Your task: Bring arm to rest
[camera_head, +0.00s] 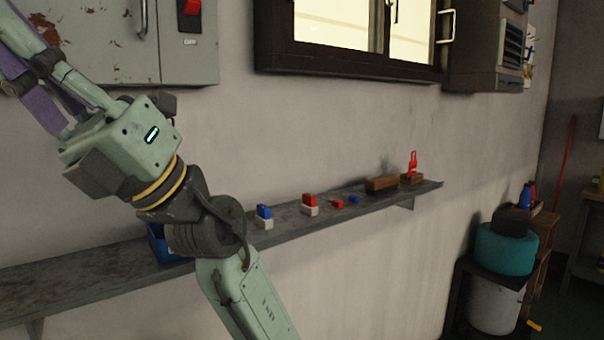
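My arm (127,140) fills the left of the view, with pale green links and dark joints. It rises from the bottom edge, bends in front of the shelf and runs out at the upper left. My gripper is not in view, so its opening and contents are hidden. Purple bands (33,97) show beside the arm at the far left; I cannot tell what they belong to.
A grey wall shelf (80,282) runs behind the arm, holding a blue bin (158,243), small red, blue and white pieces, and brown blocks (381,184). A metal cabinet (90,45) hangs upper left. A teal round item (503,250) stands right.

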